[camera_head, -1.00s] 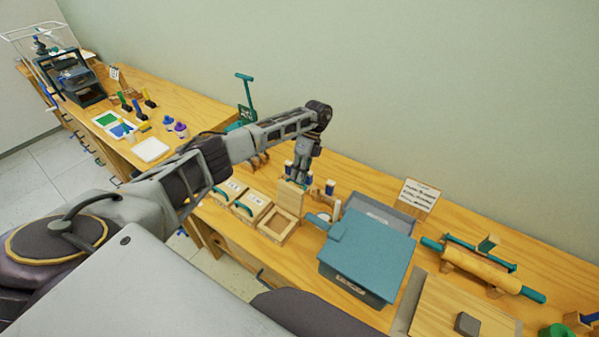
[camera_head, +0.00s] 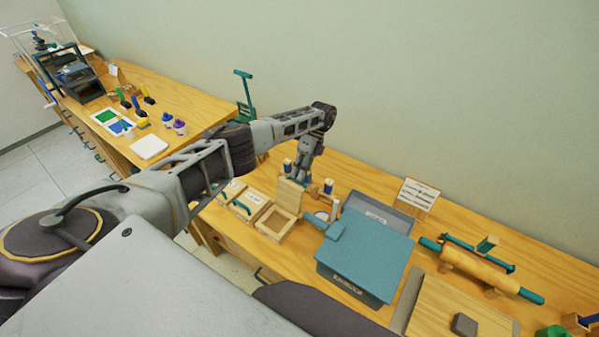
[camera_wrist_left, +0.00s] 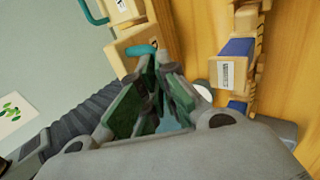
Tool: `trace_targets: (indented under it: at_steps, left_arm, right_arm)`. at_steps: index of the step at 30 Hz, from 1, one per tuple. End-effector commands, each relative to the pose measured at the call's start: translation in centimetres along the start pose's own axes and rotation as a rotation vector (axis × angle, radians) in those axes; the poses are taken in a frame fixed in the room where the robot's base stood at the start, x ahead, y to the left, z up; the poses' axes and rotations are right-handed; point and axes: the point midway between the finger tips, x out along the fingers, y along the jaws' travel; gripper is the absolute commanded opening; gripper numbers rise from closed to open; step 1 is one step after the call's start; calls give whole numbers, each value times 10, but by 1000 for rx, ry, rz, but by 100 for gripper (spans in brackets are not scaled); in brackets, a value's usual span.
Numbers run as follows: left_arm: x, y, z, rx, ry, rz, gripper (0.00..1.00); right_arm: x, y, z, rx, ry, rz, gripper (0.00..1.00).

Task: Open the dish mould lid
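Three small wooden box moulds stand in a row. The other two are covered and have teal handles. My left gripper (camera_head: 302,174) is low, just behind the raised lid. In the left wrist view its fingertips (camera_wrist_left: 162,68) are close together beside a teal handle (camera_wrist_left: 138,50) on a wooden piece. I cannot tell whether they grip it. My right gripper is out of view.
A teal-lidded box (camera_head: 367,250) and a grey tray (camera_head: 378,215) stand to the right of the moulds. Small bottles surround the gripper. A rolling pin (camera_head: 480,268), a board and a sign (camera_head: 418,194) are farther right.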

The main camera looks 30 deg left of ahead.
Motion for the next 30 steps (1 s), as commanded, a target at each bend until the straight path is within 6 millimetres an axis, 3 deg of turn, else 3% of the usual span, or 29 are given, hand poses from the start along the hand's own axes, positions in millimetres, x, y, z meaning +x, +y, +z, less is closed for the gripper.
trace_targets:
  at_steps: [1, 22, 30]
  left_arm:
    - [20, -5, -4, 3, 0, 23, 0]
    - [21, -6, -5, 6, 0, 39, 0]
    - [21, -6, -5, 7, 0, 38, 32]
  right_arm:
    - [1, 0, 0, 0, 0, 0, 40]
    - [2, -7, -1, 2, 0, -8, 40]
    - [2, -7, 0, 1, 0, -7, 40]
